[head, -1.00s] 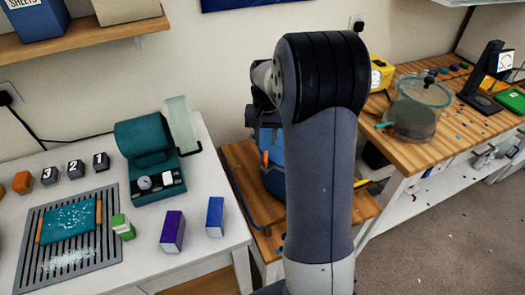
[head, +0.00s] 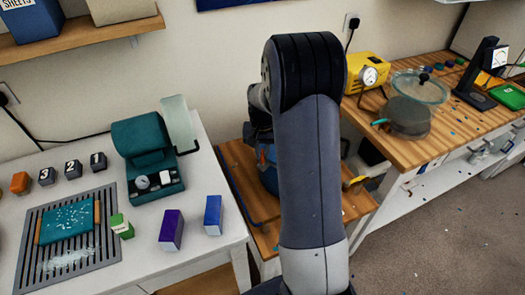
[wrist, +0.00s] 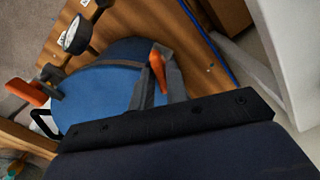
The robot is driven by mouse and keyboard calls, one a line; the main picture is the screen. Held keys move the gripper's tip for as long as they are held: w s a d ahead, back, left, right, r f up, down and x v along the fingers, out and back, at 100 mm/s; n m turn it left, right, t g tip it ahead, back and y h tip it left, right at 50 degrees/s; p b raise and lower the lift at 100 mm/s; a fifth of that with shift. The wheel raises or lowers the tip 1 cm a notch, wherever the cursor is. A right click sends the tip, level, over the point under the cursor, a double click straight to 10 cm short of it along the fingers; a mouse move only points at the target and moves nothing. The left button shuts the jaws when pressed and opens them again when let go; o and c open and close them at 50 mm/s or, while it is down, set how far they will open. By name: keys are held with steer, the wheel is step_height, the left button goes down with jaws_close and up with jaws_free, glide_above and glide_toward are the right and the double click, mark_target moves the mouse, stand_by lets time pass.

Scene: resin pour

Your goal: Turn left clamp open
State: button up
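The blue pressure pot (wrist: 100,95) fills the middle of the wrist view. In the head view the blue pot (head: 268,178) is mostly hidden behind my arm. The left clamp's orange handle (wrist: 157,68) is on the pot side nearest the white table; a bit of orange also shows in the head view (head: 262,158). My gripper (wrist: 160,62) has its two grey fingers close together, one on each side of this handle, and looks shut on it. Another orange clamp (wrist: 27,92) sits at the far left of the wrist view. My gripper is hidden in the head view.
The pot stands on a low wooden bench (head: 240,158) between the white table (head: 205,160) and a taller wooden bench (head: 440,130). A pressure gauge (wrist: 76,35) is beside the pot's lid. A yellow pump (head: 365,68) and a glass chamber (head: 408,115) stand to the right.

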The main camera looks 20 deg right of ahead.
jaws_close()
steer(key=shift+n, duration=0.4)
steer(key=n+b, duration=0.1)
steer(key=n, duration=0.3)
steer(key=n+b, duration=0.1)
steer(key=n, duration=0.3)
steer(key=shift+n, duration=0.6)
steer(key=shift+o, duration=2.2)
jaws_free()
steer(key=shift+r, duration=0.1)
